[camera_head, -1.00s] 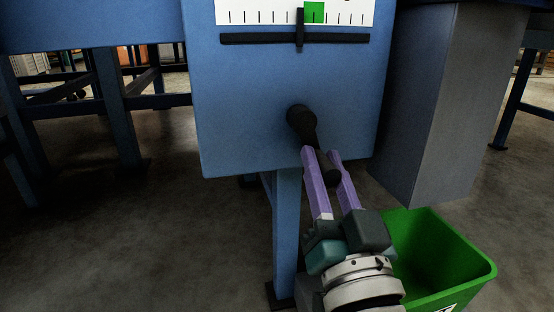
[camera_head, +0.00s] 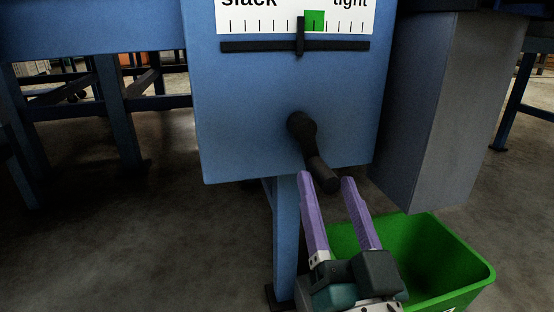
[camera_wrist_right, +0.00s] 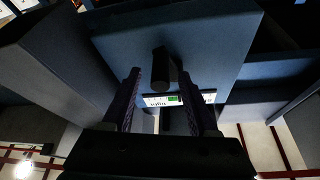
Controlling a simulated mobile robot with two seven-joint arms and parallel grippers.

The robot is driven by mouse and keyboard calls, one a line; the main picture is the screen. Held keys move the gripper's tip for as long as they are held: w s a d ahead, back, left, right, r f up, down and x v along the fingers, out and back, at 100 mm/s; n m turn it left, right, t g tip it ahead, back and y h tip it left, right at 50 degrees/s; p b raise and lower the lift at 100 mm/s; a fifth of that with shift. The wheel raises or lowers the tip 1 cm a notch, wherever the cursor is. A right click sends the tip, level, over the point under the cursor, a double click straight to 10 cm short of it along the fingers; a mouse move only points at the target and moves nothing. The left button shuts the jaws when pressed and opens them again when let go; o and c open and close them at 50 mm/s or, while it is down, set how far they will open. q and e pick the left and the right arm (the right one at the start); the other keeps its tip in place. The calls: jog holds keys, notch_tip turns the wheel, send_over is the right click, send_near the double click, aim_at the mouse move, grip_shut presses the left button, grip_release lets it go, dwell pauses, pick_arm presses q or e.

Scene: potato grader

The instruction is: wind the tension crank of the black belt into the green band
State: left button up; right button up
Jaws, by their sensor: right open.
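The black tension crank (camera_head: 313,152) is on the front of the blue housing, its arm hanging down and slightly right from the hub, with a dark handle at its end. Above it the gauge (camera_head: 260,18) reads slack to tight. The black pointer (camera_head: 300,38) stands at the left edge of the green band (camera_head: 315,20). My right gripper (camera_head: 327,180) is open, its purple fingertips either side of the handle end and apart from it. In the right wrist view the crank (camera_wrist_right: 160,66) shows between the open fingers. My left gripper is not in view.
A green bin (camera_head: 448,255) stands on the floor below and right of the housing (camera_head: 250,110). A grey box-shaped column (camera_head: 450,110) is close to its right. A blue leg (camera_head: 286,235) runs down under the housing. Floor on the left is open.

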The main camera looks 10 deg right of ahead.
jog(key=v, duration=0.6)
jog(key=shift+s+p, duration=0.35)
jog(key=shift+p, duration=0.05)
